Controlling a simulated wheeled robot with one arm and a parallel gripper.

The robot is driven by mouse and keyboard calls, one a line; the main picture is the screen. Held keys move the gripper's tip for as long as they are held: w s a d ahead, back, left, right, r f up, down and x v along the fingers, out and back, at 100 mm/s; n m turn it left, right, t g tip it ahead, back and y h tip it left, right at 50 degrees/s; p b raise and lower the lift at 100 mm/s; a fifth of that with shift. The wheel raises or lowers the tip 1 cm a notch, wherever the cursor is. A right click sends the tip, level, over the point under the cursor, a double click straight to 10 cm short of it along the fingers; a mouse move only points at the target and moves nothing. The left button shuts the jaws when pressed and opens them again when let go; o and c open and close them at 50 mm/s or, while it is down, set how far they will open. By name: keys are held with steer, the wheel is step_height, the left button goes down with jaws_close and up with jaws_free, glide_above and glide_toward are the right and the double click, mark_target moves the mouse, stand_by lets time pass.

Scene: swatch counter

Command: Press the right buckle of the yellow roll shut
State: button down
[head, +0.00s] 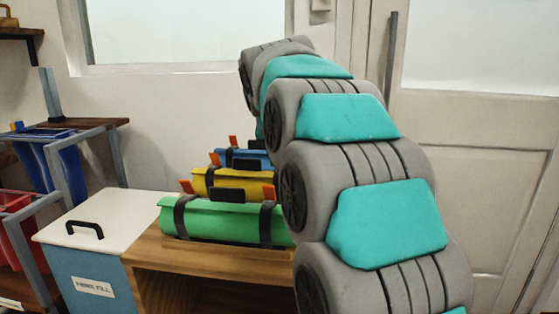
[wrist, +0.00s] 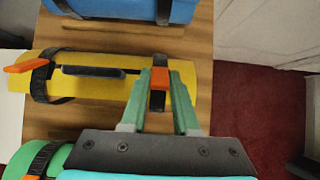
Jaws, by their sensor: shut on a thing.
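The yellow roll (wrist: 100,90) lies across the wooden counter and also shows in the head view (head: 232,178), behind the green roll. Its left buckle (wrist: 26,65) is an orange lever sticking up and out from a dark strap. Its right buckle (wrist: 160,79) is orange, on the right strap (wrist: 158,101), between my green fingers. My gripper (wrist: 160,73) is shut on this right buckle. The fingers partly cover the buckle, so I cannot tell how far it is from shut. In the head view my arm hides the right buckle and my gripper.
A blue roll (wrist: 120,10) lies beyond the yellow one. A green roll (head: 225,222) lies nearer, its orange levers upright. The wooden counter (wrist: 180,43) shows between the rolls. A white-lidded bin (head: 105,215) stands at left and a door (head: 480,160) at right.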

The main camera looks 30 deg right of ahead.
steer(key=shift+s+a+f+t+h+b, duration=0.15)
steer(key=shift+s+f+t+h+b, duration=0.15)
steer(key=shift+t+h, duration=0.4)
steer(key=c, duration=0.6)
jaws_free()
steer(key=shift+c, duration=0.2)
steer(key=shift+r, duration=0.15)
steer(key=v, duration=0.7)
steer(key=shift+s+r, duration=0.15)
steer(key=shift+s, duration=0.1)
